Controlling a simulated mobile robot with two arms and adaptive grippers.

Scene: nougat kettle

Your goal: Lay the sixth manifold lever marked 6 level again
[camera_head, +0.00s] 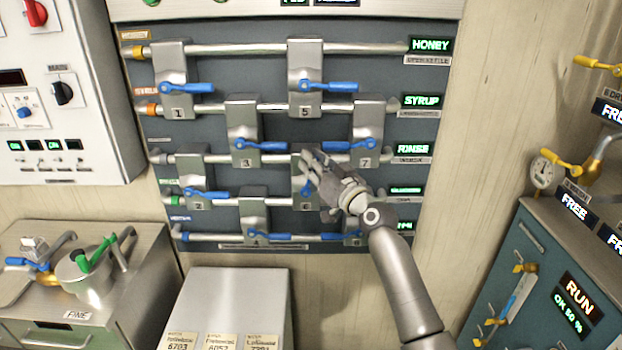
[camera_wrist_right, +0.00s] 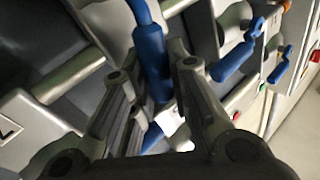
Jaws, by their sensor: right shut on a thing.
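The sixth valve block (camera_head: 303,190) sits low in the middle of the manifold, partly covered by my right gripper. My left gripper is not in view.
Close around my gripper are the blue lever of block 3 (camera_head: 262,146), the lever of block 7 (camera_head: 342,146) and the bottom-row lever (camera_head: 268,237). These lie about level. A grey box (camera_head: 235,290) stands below the manifold. Free room lies in front of the panel.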

